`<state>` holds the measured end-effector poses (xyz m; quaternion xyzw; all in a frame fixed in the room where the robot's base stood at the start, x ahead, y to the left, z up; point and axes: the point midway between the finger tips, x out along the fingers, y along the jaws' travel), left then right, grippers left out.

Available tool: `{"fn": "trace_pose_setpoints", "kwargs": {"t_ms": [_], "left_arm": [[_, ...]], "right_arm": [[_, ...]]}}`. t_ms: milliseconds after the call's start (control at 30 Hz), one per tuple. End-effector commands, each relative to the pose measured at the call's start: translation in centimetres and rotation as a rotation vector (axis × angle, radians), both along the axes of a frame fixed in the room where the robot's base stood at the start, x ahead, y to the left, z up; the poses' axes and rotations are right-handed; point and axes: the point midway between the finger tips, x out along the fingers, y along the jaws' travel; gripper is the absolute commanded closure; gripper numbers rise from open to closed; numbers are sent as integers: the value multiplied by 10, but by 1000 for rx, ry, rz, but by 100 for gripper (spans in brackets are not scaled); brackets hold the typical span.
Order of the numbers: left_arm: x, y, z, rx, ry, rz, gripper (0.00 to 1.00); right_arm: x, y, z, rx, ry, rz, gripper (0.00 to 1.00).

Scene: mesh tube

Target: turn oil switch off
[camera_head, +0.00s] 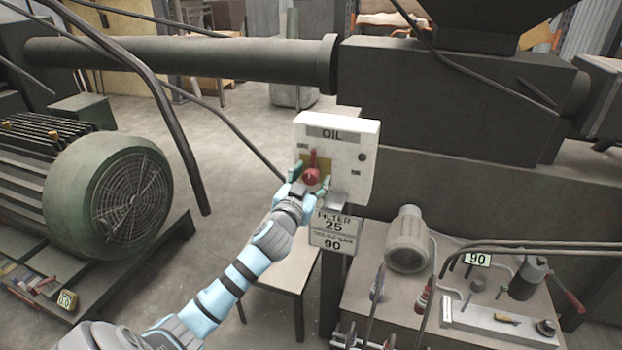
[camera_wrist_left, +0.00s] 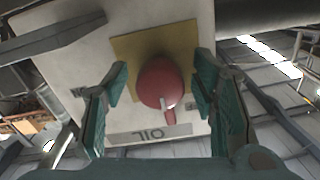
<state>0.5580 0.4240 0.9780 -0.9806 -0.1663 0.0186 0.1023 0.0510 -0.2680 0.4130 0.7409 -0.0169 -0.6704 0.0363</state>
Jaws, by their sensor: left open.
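The oil switch box (camera_head: 361,154) is a white panel labelled OIL, at the middle of the head view. Its red rotary knob (camera_head: 312,177) sits on a yellow plate, with its handle pointing up. My left gripper (camera_head: 309,184) is open in front of the box, with its fingers on either side of the knob. In the left wrist view the red knob (camera_wrist_left: 161,84) lies between the two green fingers (camera_wrist_left: 160,95), with a visible gap on each side. The OIL label (camera_wrist_left: 150,134) appears upside down there. My right gripper is not in view.
A sign reading FILTER 25 and 90 (camera_head: 334,231) hangs below the box. A large green motor (camera_head: 112,190) stands at left and a thick pipe (camera_head: 190,58) runs behind. A bench with levers and fittings (camera_head: 385,312) is at lower right. Thin cables cross the upper left.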

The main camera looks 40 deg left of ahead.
Motion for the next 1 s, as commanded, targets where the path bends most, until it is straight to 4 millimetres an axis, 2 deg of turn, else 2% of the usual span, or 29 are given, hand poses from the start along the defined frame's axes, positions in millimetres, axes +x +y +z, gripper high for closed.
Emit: {"fn": "trace_pose_setpoints", "kwargs": {"t_ms": [133, 233, 500, 600, 733, 1000], "left_arm": [[-3, -1, 1, 2, -1, -1, 48], [-18, -6, 0, 4, 1, -2, 48], [-87, -31, -1, 2, 4, -4, 48], [-104, -37, -1, 2, 2, -2, 48], [-113, -40, 0, 0, 0, -1, 48], [-113, -40, 0, 0, 0, 0, 48]], "right_arm": [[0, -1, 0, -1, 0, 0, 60], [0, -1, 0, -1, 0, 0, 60], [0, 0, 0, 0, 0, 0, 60], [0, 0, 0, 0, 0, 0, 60], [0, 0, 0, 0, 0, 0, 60], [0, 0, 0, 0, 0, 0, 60]]}}
